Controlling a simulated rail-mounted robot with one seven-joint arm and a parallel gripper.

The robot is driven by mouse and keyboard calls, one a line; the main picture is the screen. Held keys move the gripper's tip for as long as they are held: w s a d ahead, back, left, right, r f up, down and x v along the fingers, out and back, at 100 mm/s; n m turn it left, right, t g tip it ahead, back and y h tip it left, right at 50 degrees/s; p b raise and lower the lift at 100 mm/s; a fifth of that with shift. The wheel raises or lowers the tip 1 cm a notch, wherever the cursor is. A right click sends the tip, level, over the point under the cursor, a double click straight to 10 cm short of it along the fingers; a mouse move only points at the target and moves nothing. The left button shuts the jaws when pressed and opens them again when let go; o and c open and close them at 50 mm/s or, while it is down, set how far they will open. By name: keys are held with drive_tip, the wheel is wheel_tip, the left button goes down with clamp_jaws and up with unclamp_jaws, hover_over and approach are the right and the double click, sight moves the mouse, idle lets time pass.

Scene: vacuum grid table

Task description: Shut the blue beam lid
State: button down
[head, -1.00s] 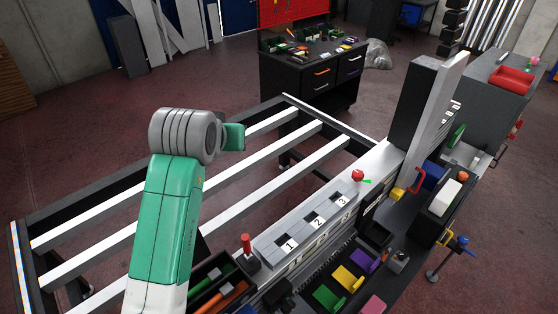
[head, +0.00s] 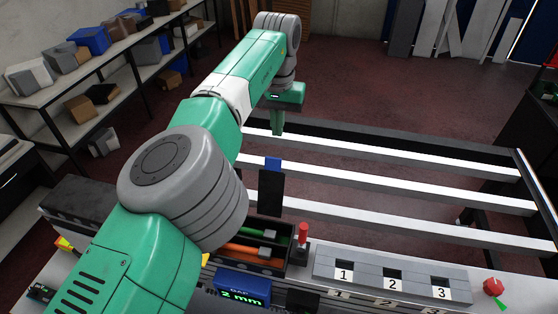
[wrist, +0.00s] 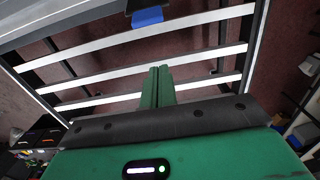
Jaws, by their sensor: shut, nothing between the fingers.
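A black upright panel (head: 270,192) with a blue top end (head: 273,164) stands near the rear edge of the bench, in front of the white beams. It looks like the blue beam lid, standing raised. In the wrist view its blue end (wrist: 148,17) shows at the top edge, with a dark part behind it. My gripper (head: 277,131) is beyond the blue end in the head view, pointing down, apart from it. Its green fingers (wrist: 158,70) are together and empty in the wrist view. The lid's hinge is not clear.
White beams (head: 400,180) span the grid table, with open gaps between them. A black tray (head: 262,246) with green and orange tools, a red-handled piece (head: 303,233) and a grey numbered block (head: 390,274) stand near the panel. A blue display (head: 242,288) reads 2 mm.

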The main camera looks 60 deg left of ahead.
drive_tip(key=shift+s+d+f+p, duration=0.3)
drive_tip(key=shift+s+d+f, duration=0.1)
drive_tip(key=shift+d+f, duration=0.25)
drive_tip(key=shift+s+d+f+p, duration=0.25)
drive_tip(key=shift+s+d+f, duration=0.15)
drive_tip(key=shift+f, duration=0.35)
drive_tip(key=shift+s+d+f+p, duration=0.35)
drive_tip(key=shift+d+f, duration=0.2)
drive_tip(key=shift+f, duration=0.15)
